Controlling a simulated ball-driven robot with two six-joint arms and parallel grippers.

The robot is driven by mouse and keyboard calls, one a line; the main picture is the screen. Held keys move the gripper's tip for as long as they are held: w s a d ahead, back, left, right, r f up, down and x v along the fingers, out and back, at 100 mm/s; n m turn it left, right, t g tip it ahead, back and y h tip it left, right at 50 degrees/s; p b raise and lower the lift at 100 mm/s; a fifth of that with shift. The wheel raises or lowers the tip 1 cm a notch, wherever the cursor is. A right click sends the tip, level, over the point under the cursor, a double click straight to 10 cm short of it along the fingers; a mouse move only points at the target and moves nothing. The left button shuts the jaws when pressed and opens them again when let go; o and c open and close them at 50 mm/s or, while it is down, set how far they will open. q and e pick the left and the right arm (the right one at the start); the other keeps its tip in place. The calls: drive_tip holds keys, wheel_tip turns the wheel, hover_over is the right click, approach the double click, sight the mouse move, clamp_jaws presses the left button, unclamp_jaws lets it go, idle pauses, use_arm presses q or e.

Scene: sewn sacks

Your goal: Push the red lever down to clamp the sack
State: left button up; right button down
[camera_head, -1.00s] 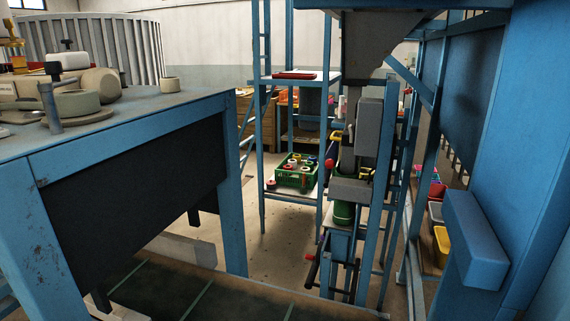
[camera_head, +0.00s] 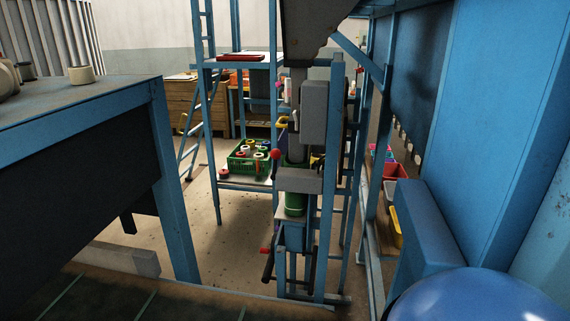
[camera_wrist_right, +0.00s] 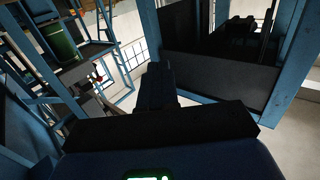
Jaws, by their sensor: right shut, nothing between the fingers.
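A tall filling stand with a grey box (camera_head: 313,112) on its column stands right of the middle in the head view. A green sack-like thing (camera_head: 294,204) hangs in it below a grey block (camera_head: 299,180). A red knob (camera_head: 275,154) sits at the stand's left side, and a red-tipped dark handle (camera_head: 266,251) is lower down. I cannot tell which is the lever. In the right wrist view a green cylinder (camera_wrist_right: 62,41) is at the upper left. My right gripper (camera_wrist_right: 158,72) is dark, shut and empty, apart from the stand. My left gripper is not in view.
A blue bench (camera_head: 90,120) fills the left, with a cup (camera_head: 81,74) on it. A shelf holds a green crate (camera_head: 240,163) of spools. Blue posts and a wall panel crowd the right, with coloured bins (camera_head: 395,171). Open floor (camera_head: 205,235) lies between bench and stand.

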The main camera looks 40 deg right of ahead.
drive_tip(key=w+d+f+m+h+p, duration=0.15)
drive_tip(key=w+d+m+h, duration=0.25)
drive_tip(key=w+d+m, duration=0.6)
drive_tip(key=m+t+h+p, duration=0.2)
drive_tip(key=m, duration=1.2)
approach(290, 175)
wheel_tip(290, 175, up, 3)
drive_tip(key=s+d, duration=0.1)
drive_tip(key=s, duration=0.1)
drive_tip(key=shift+s+d+r, duration=0.1)
drive_tip(key=shift+s+r, duration=0.05)
drive_tip(key=shift+s, duration=0.05)
drive_tip(key=x, duration=0.9)
drive_tip(key=shift+w, duration=0.25)
drive_tip(key=w, duration=0.1)
drive_tip(key=w+p, duration=0.1)
drive_tip(key=a, duration=0.1)
drive_tip(key=shift+w+r, duration=0.35)
drive_tip(key=shift+w, duration=0.05)
drive_tip(key=shift+w+a+r+p, duration=0.2)
drive_tip(key=shift+w+a+p, duration=0.1)
drive_tip(key=shift+w, duration=0.2)
